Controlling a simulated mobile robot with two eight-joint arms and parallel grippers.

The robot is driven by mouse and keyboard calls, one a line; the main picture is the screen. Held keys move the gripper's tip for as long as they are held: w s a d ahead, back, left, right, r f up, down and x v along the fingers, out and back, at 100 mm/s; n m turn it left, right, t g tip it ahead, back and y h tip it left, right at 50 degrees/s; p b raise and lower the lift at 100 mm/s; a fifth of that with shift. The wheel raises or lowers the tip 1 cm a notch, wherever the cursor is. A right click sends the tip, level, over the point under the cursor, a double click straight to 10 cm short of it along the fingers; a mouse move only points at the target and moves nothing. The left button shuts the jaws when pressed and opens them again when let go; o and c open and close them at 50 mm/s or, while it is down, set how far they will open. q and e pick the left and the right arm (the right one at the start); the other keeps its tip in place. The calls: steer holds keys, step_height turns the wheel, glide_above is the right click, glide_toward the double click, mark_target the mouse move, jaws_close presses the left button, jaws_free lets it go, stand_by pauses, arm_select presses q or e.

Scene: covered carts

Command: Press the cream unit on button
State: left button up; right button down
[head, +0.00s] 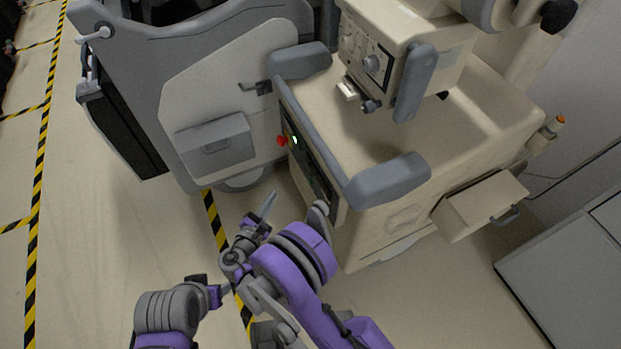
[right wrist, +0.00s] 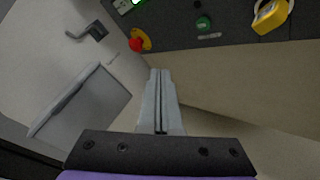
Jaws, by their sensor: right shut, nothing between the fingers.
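The cream unit (head: 440,130) stands at the centre right in the head view. Its dark control panel (head: 311,165) is on the side facing the grey cart. A round green button (right wrist: 203,23) shows on that panel in the right wrist view; I cannot read its label. A red knob on a yellow base (right wrist: 138,40) is left of it. The red knob also shows in the head view (head: 282,141). My right gripper (head: 269,203) is shut and empty, apart from the panel. Its fingers (right wrist: 160,73) point upward in the wrist view.
A grey covered cart (head: 215,90) stands close on the left, with a handle (head: 255,87) near the panel. An open cream drawer (head: 480,205) sticks out at the right. A yellow ring-shaped part (right wrist: 270,16) is on the panel.

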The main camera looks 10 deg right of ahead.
mark_target(310, 182)
steer(key=w+d, duration=0.2)
steer(key=d, duration=0.6)
steer(key=shift+w+d, duration=0.2)
steer(key=shift+w, duration=0.15)
steer(key=shift+d, duration=0.15)
stand_by(1.9)
steer(key=shift+w+d, duration=0.15)
steer(key=shift+d, duration=0.1)
steer(key=shift+w+d, duration=0.15)
steer(key=shift+d, duration=0.3)
stand_by(0.6)
steer(key=shift+a, duration=0.1)
steer(key=shift+s+a, duration=0.3)
steer(key=shift+a, duration=0.45)
steer(key=shift+a+b, duration=0.15)
steer(key=shift+b, duration=0.15)
